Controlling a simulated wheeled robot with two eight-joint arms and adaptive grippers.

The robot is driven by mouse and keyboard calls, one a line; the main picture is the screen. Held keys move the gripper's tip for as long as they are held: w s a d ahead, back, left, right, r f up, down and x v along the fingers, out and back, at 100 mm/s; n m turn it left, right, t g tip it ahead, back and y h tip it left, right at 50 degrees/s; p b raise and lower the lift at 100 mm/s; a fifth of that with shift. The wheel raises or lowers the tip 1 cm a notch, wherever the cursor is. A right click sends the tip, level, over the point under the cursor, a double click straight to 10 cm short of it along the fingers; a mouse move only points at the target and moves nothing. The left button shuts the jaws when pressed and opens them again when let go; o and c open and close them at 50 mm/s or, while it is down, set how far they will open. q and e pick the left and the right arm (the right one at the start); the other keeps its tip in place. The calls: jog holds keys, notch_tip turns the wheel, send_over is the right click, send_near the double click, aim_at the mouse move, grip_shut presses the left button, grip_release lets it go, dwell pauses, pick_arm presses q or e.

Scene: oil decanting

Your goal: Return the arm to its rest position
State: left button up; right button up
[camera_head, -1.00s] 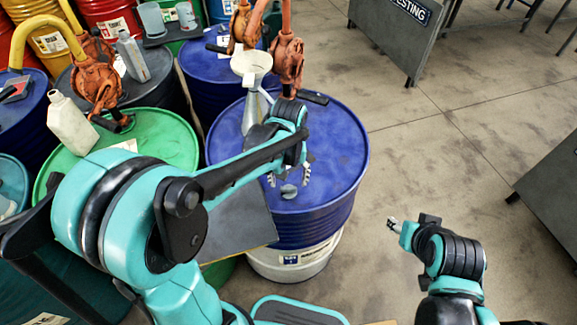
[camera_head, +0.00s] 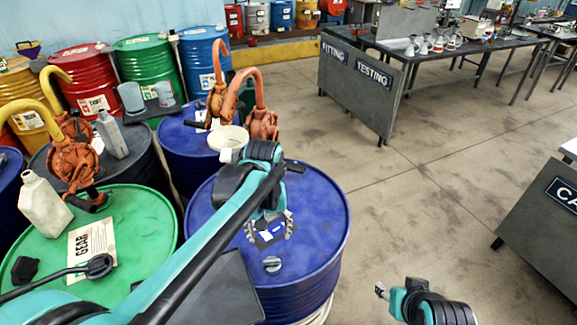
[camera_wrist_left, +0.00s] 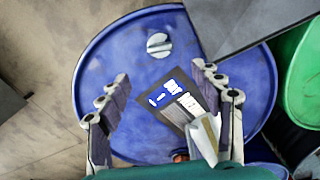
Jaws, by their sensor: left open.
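My left arm crosses the head view from the lower left, and its gripper (camera_head: 270,232) is over the top of the front blue drum (camera_head: 318,225). In the left wrist view the two fingers of the left gripper (camera_wrist_left: 163,88) are spread apart, with the blue drum top (camera_wrist_left: 130,55) and a dark label (camera_wrist_left: 172,102) seen between them. A pale object (camera_wrist_left: 206,140) shows beside the right-hand finger; whether they touch I cannot tell. My right gripper (camera_head: 382,290) is at the bottom right of the head view over bare floor; its jaws are too small to judge.
A grey bung cap (camera_head: 272,265) is on the front drum. A pale funnel (camera_head: 228,138) shows behind my left wrist. A green drum (camera_head: 140,225) with a cream bottle (camera_head: 44,205) and orange hand pumps (camera_head: 262,125) crowd the left. Floor (camera_head: 410,200) is clear at right.

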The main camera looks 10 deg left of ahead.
pick_arm(q)
jog(key=s+a+m+t, duration=0.1)
jog(key=s+a+t, duration=0.1)
jog(key=s, duration=0.3)
jog(key=s+a+f+m+t, duration=0.1)
jog(key=s+a+m+t, duration=0.1)
jog(key=s+t, duration=0.3)
jog(key=shift+s+a, duration=0.3)
